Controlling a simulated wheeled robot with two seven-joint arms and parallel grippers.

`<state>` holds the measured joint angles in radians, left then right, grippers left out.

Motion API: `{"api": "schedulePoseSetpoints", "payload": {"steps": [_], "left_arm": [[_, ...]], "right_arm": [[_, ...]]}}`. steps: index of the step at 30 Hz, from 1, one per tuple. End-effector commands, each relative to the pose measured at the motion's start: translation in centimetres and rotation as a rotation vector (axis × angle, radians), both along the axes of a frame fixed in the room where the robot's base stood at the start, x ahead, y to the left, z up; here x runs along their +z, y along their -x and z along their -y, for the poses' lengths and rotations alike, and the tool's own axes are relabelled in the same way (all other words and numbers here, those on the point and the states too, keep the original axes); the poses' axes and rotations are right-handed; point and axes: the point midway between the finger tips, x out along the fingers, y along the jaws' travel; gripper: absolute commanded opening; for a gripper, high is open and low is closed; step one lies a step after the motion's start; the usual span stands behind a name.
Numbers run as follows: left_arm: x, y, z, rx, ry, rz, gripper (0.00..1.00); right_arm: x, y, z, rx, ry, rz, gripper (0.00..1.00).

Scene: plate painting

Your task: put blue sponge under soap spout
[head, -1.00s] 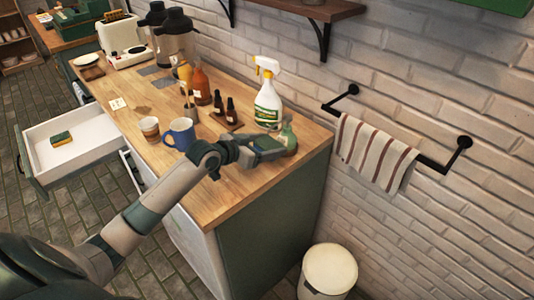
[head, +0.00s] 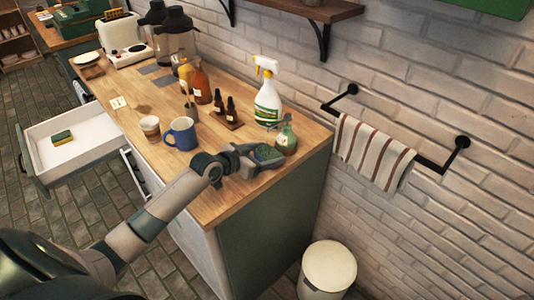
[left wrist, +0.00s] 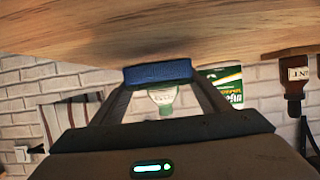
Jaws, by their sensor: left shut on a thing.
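The blue sponge (head: 267,153) is between the fingers of my left gripper (head: 262,160), near the counter's right end. In the left wrist view, which is upside down, the sponge (left wrist: 158,73) spans the space between the fingertips, close to the wooden top; I cannot tell whether it touches it. The green soap bottle (head: 287,139) stands just beyond the sponge, and its spout points left, toward the sponge side. The bottle (left wrist: 163,97) also shows behind the sponge in the left wrist view. My right gripper is out of view.
A white spray bottle (head: 268,103) stands behind the soap. A blue mug (head: 181,134), a cup (head: 150,127) and small dark bottles on a tray are to the left. An open drawer (head: 82,140) holds a yellow-green sponge (head: 62,138). The counter's front right corner is clear.

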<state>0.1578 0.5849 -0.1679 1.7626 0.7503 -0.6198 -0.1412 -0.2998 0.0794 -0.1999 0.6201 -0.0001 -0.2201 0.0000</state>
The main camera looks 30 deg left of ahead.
Motion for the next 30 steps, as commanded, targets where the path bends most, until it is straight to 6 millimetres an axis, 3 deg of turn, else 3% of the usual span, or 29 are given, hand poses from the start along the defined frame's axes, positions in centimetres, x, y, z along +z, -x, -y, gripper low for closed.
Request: {"api": "schedulePoseSetpoints", "payload": {"steps": [1,2,4,17,23,30], "left_arm": [[-0.2,0.0,0.0,0.0,0.0,0.0,0.46],[-0.2,0.0,0.0,0.0,0.0,0.0,0.74],[-0.1,0.0,0.0,0.0,0.0,0.0,0.88],[0.1,0.1,-0.1,0.0,0.0,-0.001,0.88],[0.7,1.7,-0.6,-0.001,-0.002,0.0,0.88],[2.1,5.2,-1.8,-0.002,-0.004,-0.001,0.88]], "right_arm": [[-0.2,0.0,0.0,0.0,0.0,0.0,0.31],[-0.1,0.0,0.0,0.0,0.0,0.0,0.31],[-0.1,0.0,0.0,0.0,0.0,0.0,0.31],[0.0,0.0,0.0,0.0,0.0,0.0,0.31],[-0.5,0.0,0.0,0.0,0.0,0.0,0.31],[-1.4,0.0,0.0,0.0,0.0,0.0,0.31]]}}
